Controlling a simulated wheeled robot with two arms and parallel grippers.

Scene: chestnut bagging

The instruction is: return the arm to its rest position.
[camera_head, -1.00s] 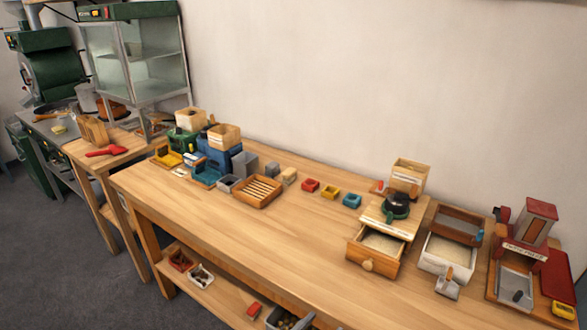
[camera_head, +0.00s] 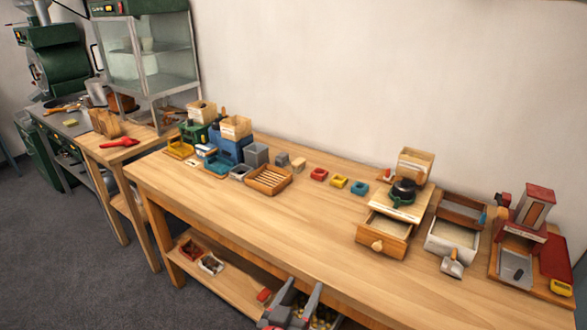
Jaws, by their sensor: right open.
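My right gripper (camera_head: 303,290) shows at the bottom edge of the head view, grey with red parts. Its two fingers point up in the picture and are spread apart, with nothing seen between them. It is in front of the table's lower shelf and partly covers a bin of roundish things there. The rest of its arm is cut off by the frame. My left gripper is not in view.
The wooden table (camera_head: 290,225) carries a slatted tray (camera_head: 268,181), small coloured boxes, an open-drawer unit (camera_head: 385,235) and a red machine (camera_head: 530,230). The lower shelf (camera_head: 228,285) holds small boxes. A side table (camera_head: 115,150) stands left. The table's middle is clear.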

